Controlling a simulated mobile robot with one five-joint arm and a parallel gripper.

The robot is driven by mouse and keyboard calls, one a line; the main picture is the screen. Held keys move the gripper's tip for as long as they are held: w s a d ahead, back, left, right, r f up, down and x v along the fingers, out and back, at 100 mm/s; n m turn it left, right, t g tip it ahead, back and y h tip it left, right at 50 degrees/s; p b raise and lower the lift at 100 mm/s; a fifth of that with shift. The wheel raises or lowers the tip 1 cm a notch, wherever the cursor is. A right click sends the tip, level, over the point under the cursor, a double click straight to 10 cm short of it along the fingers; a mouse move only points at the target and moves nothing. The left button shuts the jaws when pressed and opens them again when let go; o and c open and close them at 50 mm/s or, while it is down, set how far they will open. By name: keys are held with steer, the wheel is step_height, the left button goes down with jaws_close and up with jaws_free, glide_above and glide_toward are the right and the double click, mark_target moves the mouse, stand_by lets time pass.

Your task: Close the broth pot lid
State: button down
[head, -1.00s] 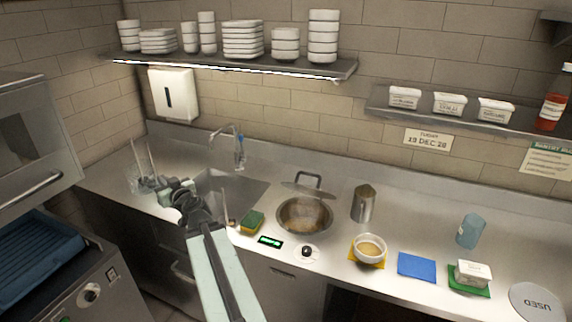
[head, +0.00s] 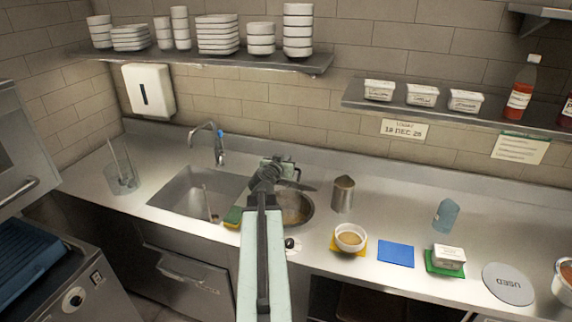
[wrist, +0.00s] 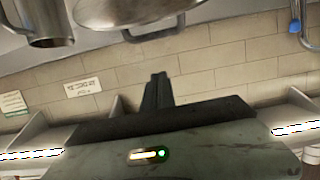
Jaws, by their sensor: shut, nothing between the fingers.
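The broth pot (head: 298,208) is a round steel well set in the counter, with pale brown broth inside. Its lid (head: 305,186) is open at the pot's rear edge, partly hidden by my arm. My gripper (head: 278,163) is above and behind the pot, close to the lid, and its fingers look closed and empty. In the wrist view the shut fingers (wrist: 158,90) point toward the tiled wall. A round steel piece, likely the lid, shows at the top edge there; I see no clear contact.
A steel canister (head: 343,194) stands right of the pot. A bowl (head: 350,237) on a yellow mat, a blue mat (head: 396,252) and a sponge (head: 233,216) are nearby. The sink (head: 198,191) and faucet (head: 218,146) lie left. A dish shelf (head: 215,62) hangs above.

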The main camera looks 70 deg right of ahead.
steer(key=b+x, duration=0.1)
steer(key=x, duration=0.5)
steer(key=shift+w+d+f, duration=0.1)
steer(key=shift+d+f, duration=0.05)
steer(key=shift+f, duration=0.05)
steer(key=f+b, duration=0.1)
steer(key=a+f+b, duration=0.1)
steer(key=f+b, duration=0.1)
steer(key=shift+a+f+b, duration=0.1)
steer(key=shift+a+b, duration=0.2)
steer(key=shift+b, duration=0.1)
steer(key=shift+a+f, duration=0.1)
